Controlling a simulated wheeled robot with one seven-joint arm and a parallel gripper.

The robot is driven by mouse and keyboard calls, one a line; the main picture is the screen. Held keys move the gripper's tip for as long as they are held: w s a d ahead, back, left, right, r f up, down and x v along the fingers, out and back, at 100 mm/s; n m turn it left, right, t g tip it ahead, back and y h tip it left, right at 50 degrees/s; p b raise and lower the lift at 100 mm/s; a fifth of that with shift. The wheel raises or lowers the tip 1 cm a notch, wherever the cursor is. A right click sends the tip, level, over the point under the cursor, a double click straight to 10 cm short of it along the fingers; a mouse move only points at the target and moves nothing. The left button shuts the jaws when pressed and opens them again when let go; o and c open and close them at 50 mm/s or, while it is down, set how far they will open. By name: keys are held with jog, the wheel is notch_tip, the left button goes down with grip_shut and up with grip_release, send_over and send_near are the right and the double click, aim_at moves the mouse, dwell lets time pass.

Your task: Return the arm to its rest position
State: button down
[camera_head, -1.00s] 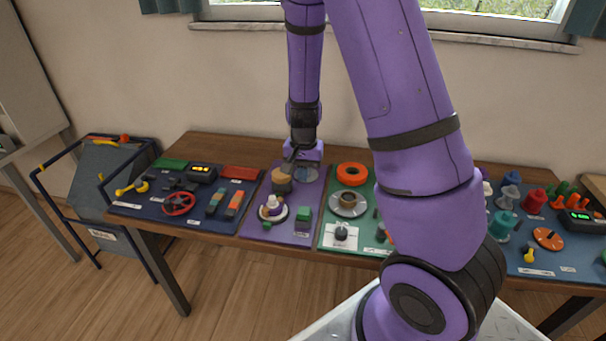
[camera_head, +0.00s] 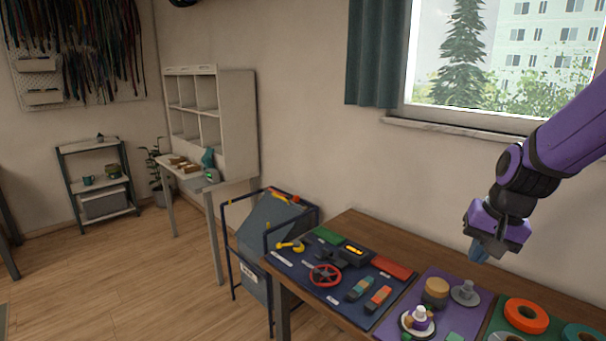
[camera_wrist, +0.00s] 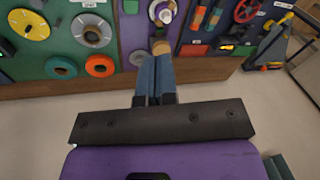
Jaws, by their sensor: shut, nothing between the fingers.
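My gripper (camera_head: 478,252) hangs at the end of my purple arm, above the purple mat (camera_head: 455,290) on the wooden table, at the right of the head view. Its blue-grey fingers (camera_wrist: 154,75) show side by side in the wrist view, shut with nothing between them. The fingertips are apart from the grey stepped piece (camera_head: 465,293) and the tan round piece (camera_head: 436,291) on the mat, as far as the head view shows.
The table (camera_head: 362,225) carries mats with many small parts, among them a red wheel (camera_head: 325,276) and an orange ring (camera_head: 526,315). A blue-framed cart (camera_head: 262,235) stands left of it. A white shelf unit (camera_head: 212,120) and open floor (camera_head: 130,270) lie further left.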

jog(key=s+a+r+n+t, duration=0.1)
jog(key=s+r+n, duration=0.1)
jog(key=s+r, duration=0.4)
jog(key=s+a+r+n+t+h, duration=0.1)
jog(key=s+r+n+t, duration=0.1)
jog(key=s+r, duration=0.5)
jog(key=shift+s+a+r+n, duration=0.35)
jog(key=shift+s+n, duration=0.25)
jog(key=shift+s, duration=1.75)
